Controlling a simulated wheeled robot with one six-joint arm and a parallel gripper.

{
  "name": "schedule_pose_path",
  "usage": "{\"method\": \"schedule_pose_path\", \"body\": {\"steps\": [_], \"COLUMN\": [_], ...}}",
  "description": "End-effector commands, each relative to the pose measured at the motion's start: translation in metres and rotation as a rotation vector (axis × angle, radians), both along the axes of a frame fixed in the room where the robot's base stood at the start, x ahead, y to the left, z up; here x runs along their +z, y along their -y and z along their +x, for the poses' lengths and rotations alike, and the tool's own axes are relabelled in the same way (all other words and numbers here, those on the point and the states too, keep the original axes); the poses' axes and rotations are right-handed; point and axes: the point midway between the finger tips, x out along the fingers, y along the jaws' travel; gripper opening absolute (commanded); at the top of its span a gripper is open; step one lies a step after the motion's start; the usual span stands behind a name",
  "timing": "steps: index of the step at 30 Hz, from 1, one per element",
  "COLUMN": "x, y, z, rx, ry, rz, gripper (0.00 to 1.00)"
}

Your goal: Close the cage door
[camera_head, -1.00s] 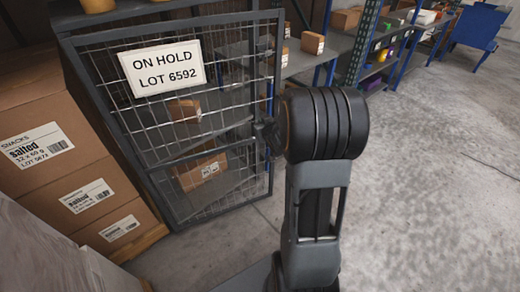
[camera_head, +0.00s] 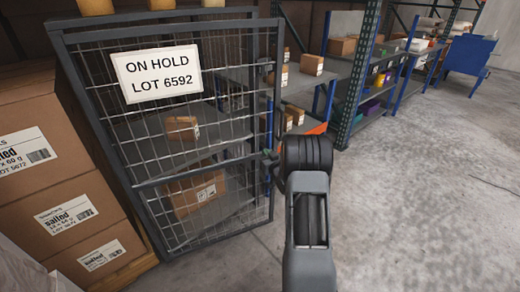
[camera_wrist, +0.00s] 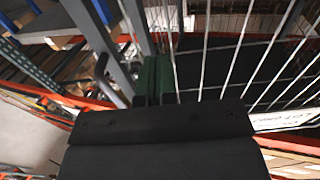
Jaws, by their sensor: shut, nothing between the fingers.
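The cage door (camera_head: 219,168) is a grey-framed wire mesh panel with a white sign (camera_head: 157,73) reading "ON HOLD LOT 6592". It stands upright at left of centre in the head view; I cannot tell exactly how far ajar it is. My gripper (camera_head: 268,158) is at the door's right edge, about mid-height, partly hidden by my wrist. In the wrist view my gripper (camera_wrist: 153,78) shows dark green fingers, shut and empty, close beside a grey upright (camera_wrist: 133,40) and the mesh (camera_wrist: 235,60). Whether they touch the door is unclear.
Stacked cartons (camera_head: 62,180) stand close to the door's left side. Boxes on shelves show through the mesh. Open concrete floor (camera_head: 420,190) lies on the right.

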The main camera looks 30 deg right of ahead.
Motion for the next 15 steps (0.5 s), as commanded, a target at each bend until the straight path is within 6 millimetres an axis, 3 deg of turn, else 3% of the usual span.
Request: {"method": "schedule_pose_path", "body": {"steps": [6, 15], "x": [-0.001, 0.0], "y": [0.004, 0.006], "z": [0.034, 0.056], "rx": [0.0, -0.001], "ry": [0.001, 0.0], "rz": [0.0, 0.001], "gripper": [0.0, 0.0]}}
